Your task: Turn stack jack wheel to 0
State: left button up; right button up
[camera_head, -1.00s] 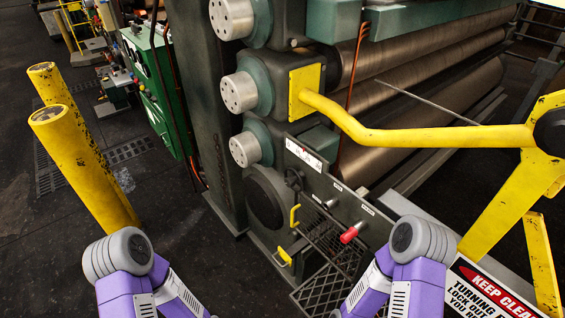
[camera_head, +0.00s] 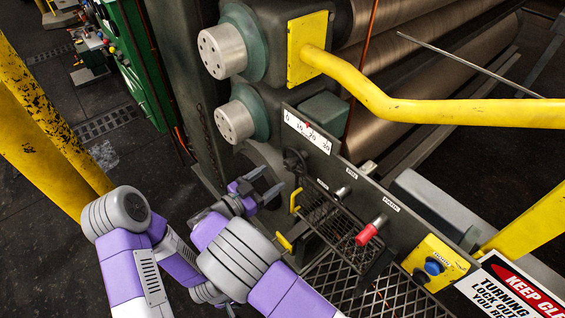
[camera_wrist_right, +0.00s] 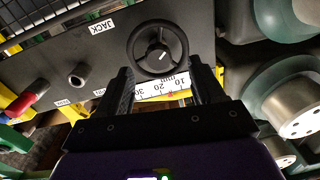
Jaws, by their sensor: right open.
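The stack jack wheel is a small black handwheel (camera_head: 295,161) on the dark panel below the roller stack. In the right wrist view the handwheel (camera_wrist_right: 136,42) faces the camera, with a light mark on its hub. The white scale (camera_head: 306,132) sits above it; its red pointer appears between 10 and 20, seen upside down in the wrist view (camera_wrist_right: 162,88). My right gripper (camera_head: 275,184) is open just left of and below the wheel. In the wrist view its fingers (camera_wrist_right: 160,78) flank the wheel's near side; I cannot tell whether they touch. My left gripper is out of view.
A red-ended handle (camera_head: 367,235), yellow handles (camera_head: 295,200) and a mesh guard (camera_head: 330,225) sit by the panel. A blue button on a yellow box (camera_head: 433,267) is at lower right. Yellow bars (camera_head: 420,110) cross at right; yellow posts (camera_head: 50,140) stand at left.

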aim_at(287, 166)
jog(key=shift+m+g+h, duration=0.3)
jog(key=shift+m+h, duration=0.1)
jog(key=x, duration=0.3)
jog(key=r+x, duration=0.1)
jog(key=x, duration=0.2)
jog(key=shift+s+r, duration=0.1)
jog(key=c, duration=1.1)
jog(key=shift+o, duration=0.2)
jog(key=shift+b, duration=0.35)
jog(key=shift+m, duration=0.3)
